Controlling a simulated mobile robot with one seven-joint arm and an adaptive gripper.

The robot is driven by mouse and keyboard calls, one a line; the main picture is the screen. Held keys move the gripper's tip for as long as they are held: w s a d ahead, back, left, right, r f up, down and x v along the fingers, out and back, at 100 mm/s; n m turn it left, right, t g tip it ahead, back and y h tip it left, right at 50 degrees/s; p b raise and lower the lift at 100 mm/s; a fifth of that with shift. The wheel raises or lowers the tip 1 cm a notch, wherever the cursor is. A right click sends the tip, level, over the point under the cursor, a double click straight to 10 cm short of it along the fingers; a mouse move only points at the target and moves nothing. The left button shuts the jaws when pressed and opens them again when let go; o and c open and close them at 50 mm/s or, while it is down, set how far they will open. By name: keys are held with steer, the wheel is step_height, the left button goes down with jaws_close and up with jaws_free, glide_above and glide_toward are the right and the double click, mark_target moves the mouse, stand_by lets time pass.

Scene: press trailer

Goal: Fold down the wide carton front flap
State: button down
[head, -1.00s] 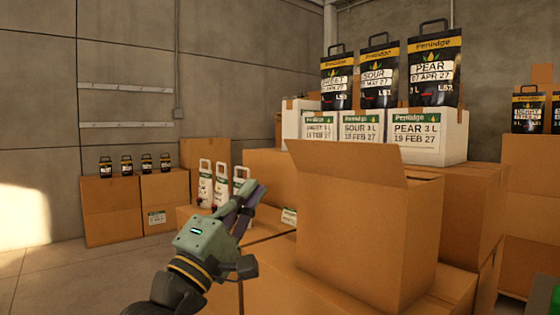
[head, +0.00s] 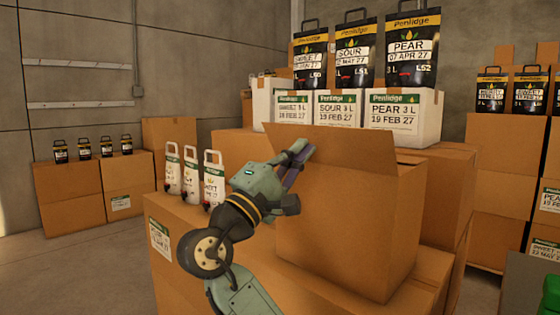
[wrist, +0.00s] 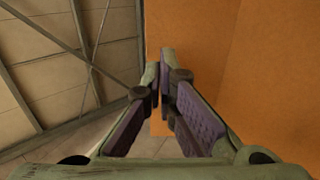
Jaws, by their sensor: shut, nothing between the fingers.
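The wide open carton (head: 350,225) stands on other boxes at centre right in the head view. Its front flap (head: 352,147) stands up and leans outward from the top front edge. My gripper (head: 306,149) is shut and empty. The carton's inside is mostly hidden behind the flap.
White cartons (head: 402,117) carrying black pouches (head: 411,50) stand behind the carton. White pouches (head: 191,175) stand on a box to the left of my gripper. More stacked boxes (head: 505,165) stand at right. Open floor (head: 75,270) lies at lower left.

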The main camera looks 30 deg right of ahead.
mark_target(315, 132)
steer(key=shift+p+x, duration=0.35)
steer(key=shift+x, duration=1.25)
steer(key=shift+r+p, duration=0.15)
steer(key=shift+p, duration=0.15)
steer(key=shift+w+d+r+y+p, duration=0.1)
steer(key=shift+d+y+p, duration=0.05)
steer(key=shift+y+p, duration=0.2)
